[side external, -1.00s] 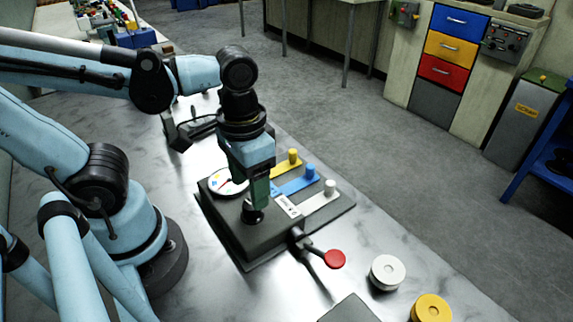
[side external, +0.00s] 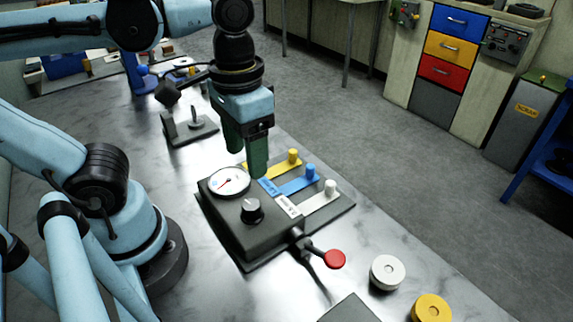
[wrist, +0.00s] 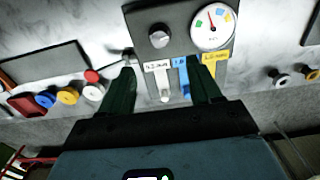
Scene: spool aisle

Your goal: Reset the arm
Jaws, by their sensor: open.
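My gripper (side external: 246,158) is open and empty, raised above the dark control box (side external: 232,228). The box carries a round white gauge (side external: 229,181), a black knob (side external: 251,210), a red-tipped lever (side external: 334,259) and yellow (side external: 292,157), blue (side external: 310,171) and white (side external: 330,187) sliders. The gripper's green fingers hang behind the gauge in the side view, apart from the knob. In the wrist view the two fingers (wrist: 160,92) are spread, with the knob (wrist: 159,37) and gauge (wrist: 212,27) beyond them.
A white spool (side external: 387,272) and a yellow spool (side external: 432,308) stand at the bench's front right. A dark stand (side external: 188,130) sits behind the box. Coloured drawers (side external: 452,47) are across the aisle. The marble bench top has free room left of the box.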

